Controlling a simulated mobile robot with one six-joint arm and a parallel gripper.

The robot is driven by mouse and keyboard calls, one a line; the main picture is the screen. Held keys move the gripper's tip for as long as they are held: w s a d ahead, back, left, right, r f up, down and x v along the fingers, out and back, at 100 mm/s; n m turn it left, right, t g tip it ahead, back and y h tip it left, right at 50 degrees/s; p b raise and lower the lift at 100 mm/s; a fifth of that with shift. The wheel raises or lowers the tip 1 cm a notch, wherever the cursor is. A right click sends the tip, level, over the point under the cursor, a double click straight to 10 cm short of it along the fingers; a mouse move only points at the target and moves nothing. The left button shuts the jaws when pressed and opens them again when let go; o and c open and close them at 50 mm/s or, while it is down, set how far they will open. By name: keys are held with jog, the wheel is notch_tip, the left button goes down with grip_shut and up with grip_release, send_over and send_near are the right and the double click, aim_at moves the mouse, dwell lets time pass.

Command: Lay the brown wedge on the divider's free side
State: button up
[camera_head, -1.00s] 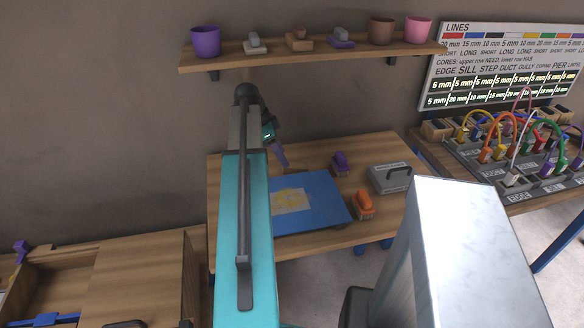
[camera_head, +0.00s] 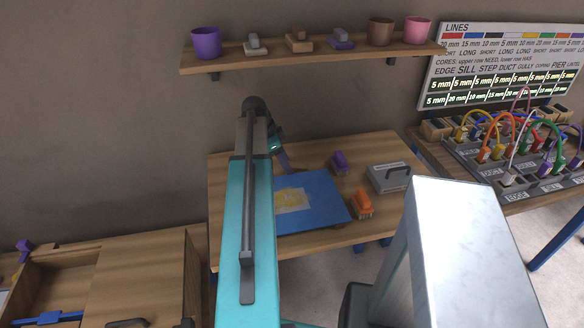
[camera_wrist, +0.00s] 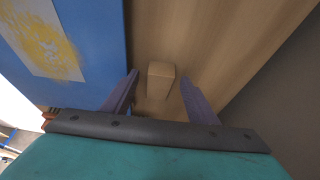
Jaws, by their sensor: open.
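A light brown block (camera_wrist: 160,78), which looks like the brown wedge, rests on the wooden table beside the blue board in the wrist view. My gripper (camera_wrist: 160,80) is open, with one purple finger on each side of the block. I cannot tell whether either finger touches it. In the head view my gripper (camera_head: 284,163) is low over the back of the table, and I cannot make out the block there. An open wooden compartment (camera_head: 62,278) with a blue piece (camera_head: 45,317) shows at lower left. I cannot clearly identify the divider.
The blue board (camera_head: 325,205) with a yellow-marked sheet lies on the table. A purple object (camera_head: 339,162), an orange object (camera_head: 361,205) and a grey handled box (camera_head: 389,178) stand to its right. A shelf (camera_head: 310,56) with pots hangs above. A cable panel (camera_head: 510,160) is at right.

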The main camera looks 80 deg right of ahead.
aim_at(292, 165)
jog(key=c, duration=1.2)
jog(key=shift+c, duration=0.2)
jog(key=shift+r, duration=0.25)
jog(key=shift+r+b, duration=0.65)
jog(key=shift+r, duration=0.7)
jog(key=shift+a+r, duration=0.2)
jog(key=s+a+b, duration=0.1)
jog(key=a, duration=0.3)
jog(key=s+a+b, duration=0.1)
jog(key=a, duration=0.3)
jog(key=s+a+r+b, duration=0.1)
jog(key=a, duration=0.4)
jog(key=shift+s, duration=0.1)
jog(key=shift+a+b, duration=0.4)
jog(key=shift+b, duration=0.05)
jog(key=shift+s+a+r+b, duration=0.1)
jog(key=shift+a+r+b, duration=0.1)
jog(key=shift+a, duration=0.15)
jog(key=shift+s+a+r+b, duration=0.1)
jog(key=shift+a+b, duration=0.05)
jog(key=shift+a, duration=0.2)
